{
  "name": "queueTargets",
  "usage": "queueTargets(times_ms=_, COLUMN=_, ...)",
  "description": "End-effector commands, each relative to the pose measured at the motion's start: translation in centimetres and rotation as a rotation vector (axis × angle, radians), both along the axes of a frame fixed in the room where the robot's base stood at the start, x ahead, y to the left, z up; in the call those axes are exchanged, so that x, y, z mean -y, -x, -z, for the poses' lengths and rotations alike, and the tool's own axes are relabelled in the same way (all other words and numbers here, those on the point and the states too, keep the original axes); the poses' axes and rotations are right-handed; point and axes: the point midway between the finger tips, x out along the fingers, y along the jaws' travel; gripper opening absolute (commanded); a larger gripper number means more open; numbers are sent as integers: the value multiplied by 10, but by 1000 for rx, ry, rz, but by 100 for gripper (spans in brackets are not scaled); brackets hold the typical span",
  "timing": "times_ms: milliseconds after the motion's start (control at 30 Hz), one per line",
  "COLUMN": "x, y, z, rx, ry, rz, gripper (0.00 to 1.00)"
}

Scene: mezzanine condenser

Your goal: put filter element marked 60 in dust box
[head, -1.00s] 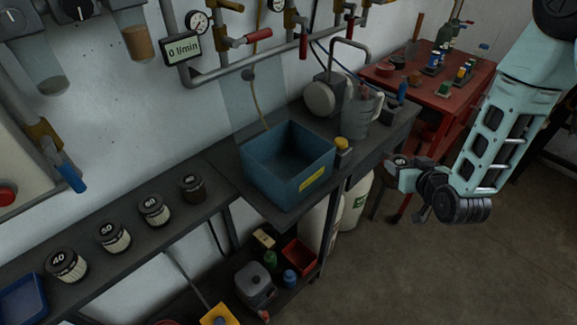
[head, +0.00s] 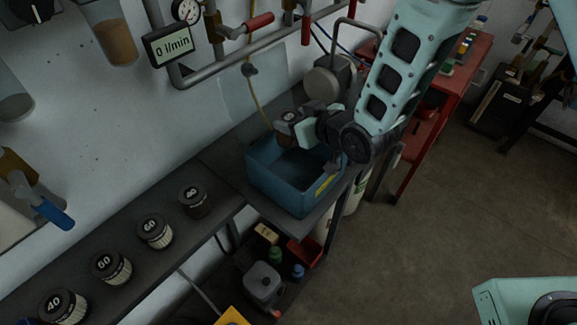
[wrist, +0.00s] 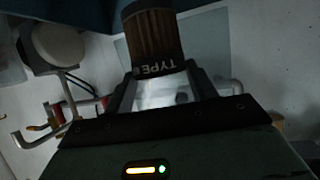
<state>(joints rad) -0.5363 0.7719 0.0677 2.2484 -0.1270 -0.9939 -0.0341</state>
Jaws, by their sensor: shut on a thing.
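The dust box (head: 282,197) is an open blue bin with a yellow label on the bench end in the head view. My gripper (head: 300,130) is over the box's back part, shut on a filter element (head: 287,118) with a dark cap and pale label. In the wrist view the filter element (wrist: 153,40) shows brown pleats and a band reading "TYPE"; its number is not readable. Several similar filter elements stand on the bench: one marked 40 (head: 63,306), two that seem marked 60 (head: 110,267) (head: 154,232), and a darker one (head: 194,200) whose number is unclear.
Pipes with red-handled valves (head: 245,28) and a flow display (head: 172,43) hang on the wall behind the box. A lower shelf holds a grey canister (head: 263,284), bottles and a red bin (head: 304,252). A red table (head: 455,75) stands behind my arm.

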Motion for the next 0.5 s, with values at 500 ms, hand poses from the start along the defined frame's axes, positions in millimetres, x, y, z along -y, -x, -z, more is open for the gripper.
queueTargets(times_ms=500, x=0, y=0, z=59, rx=0, ry=0, rz=0, gripper=32)
